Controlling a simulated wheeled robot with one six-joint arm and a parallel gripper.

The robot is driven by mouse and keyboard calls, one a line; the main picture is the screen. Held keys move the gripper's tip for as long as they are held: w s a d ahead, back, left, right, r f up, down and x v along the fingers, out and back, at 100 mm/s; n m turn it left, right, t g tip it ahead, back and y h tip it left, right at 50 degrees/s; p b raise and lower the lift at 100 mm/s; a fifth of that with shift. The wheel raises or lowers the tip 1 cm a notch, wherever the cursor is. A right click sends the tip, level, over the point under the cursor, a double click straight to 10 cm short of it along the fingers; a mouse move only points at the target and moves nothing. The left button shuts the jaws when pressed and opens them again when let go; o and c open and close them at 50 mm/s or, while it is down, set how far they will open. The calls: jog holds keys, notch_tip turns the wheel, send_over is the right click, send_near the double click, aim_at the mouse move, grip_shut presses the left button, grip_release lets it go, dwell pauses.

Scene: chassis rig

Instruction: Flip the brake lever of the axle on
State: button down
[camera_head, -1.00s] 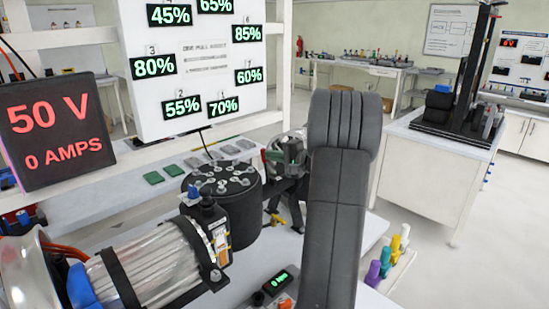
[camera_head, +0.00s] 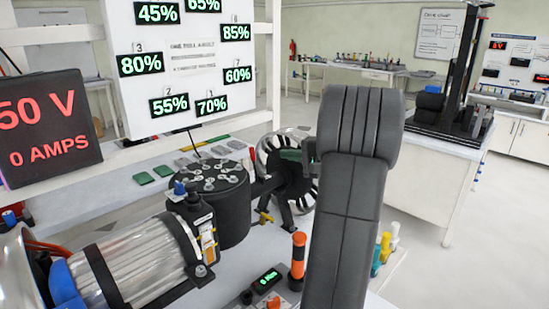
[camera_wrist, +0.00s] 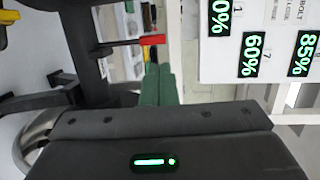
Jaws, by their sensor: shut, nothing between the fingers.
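The axle assembly with its silver ringed wheel (camera_head: 270,160) stands behind the black drum (camera_head: 222,208) on the bench. A lever with a red tip (camera_wrist: 152,39) on a dark stalk shows in the wrist view, just beyond my gripper's fingertips; I cannot tell for sure that it is the brake lever. My gripper (camera_wrist: 157,72) has green fingers, shut and empty, pointing toward this lever; contact cannot be told.
An orange and black upright handle (camera_head: 298,258) stands beside a small green display (camera_head: 267,279) on the bench. A clear cylindrical motor (camera_head: 130,262) lies at front left. A 50 V display (camera_head: 45,128) stands left. A yellow handle (camera_head: 265,216) sits below the wheel.

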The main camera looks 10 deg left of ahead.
jog(key=shift+v, duration=1.9)
jog(key=shift+r, duration=0.1)
